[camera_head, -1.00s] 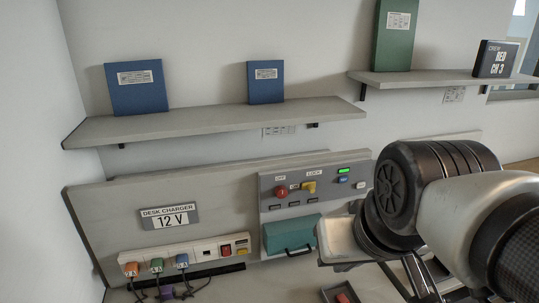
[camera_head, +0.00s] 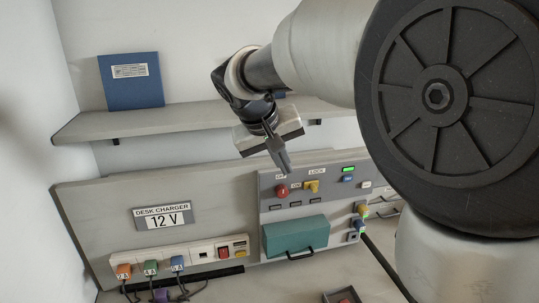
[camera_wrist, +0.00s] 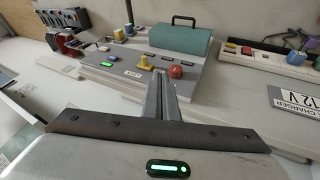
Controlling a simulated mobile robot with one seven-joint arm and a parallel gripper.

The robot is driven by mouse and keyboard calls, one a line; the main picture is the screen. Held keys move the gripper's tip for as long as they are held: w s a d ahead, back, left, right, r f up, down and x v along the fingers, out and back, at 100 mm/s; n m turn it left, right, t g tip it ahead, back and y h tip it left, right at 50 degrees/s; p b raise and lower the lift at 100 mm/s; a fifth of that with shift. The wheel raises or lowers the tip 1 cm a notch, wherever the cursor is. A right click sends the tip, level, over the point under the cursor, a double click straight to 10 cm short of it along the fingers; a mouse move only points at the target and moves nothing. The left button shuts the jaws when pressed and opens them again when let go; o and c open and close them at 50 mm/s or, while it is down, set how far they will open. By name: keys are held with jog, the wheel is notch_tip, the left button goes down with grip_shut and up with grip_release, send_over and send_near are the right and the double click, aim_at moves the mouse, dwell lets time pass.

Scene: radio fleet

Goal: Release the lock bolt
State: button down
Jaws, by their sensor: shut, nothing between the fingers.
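The yellow lock bolt handle (camera_head: 312,187) sits under a LOCK label on the grey control panel (camera_head: 330,207). It also shows in the wrist view (camera_wrist: 145,63), just beyond my fingertips. A red knob (camera_head: 282,191) stands to its left in the head view, and it shows in the wrist view (camera_wrist: 175,72). My gripper (camera_head: 285,168) is shut and empty, pointing down in front of the panel's top edge, near the red knob. Its closed fingers (camera_wrist: 163,77) appear apart from the handle. Whether the bolt is thrown cannot be told.
A green-lit display (camera_head: 348,169) and blue button sit right of the handle. A shelf (camera_head: 180,122) juts out above. A power strip with plugs (camera_head: 180,259) lies at lower left.

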jog(key=shift+w+a+f, duration=0.15)
jog(key=shift+w+a, duration=0.35)
jog(key=shift+w, duration=0.25)
send_near(313, 188)
jog(key=w+a+f, duration=0.2)
jog(key=a+f, duration=0.1)
jog(key=f, duration=0.2)
jog(key=d, duration=0.2)
jog(key=w+d+p, duration=0.1)
jog(key=shift+d+f, duration=0.35)
jog(key=shift+f, duration=0.05)
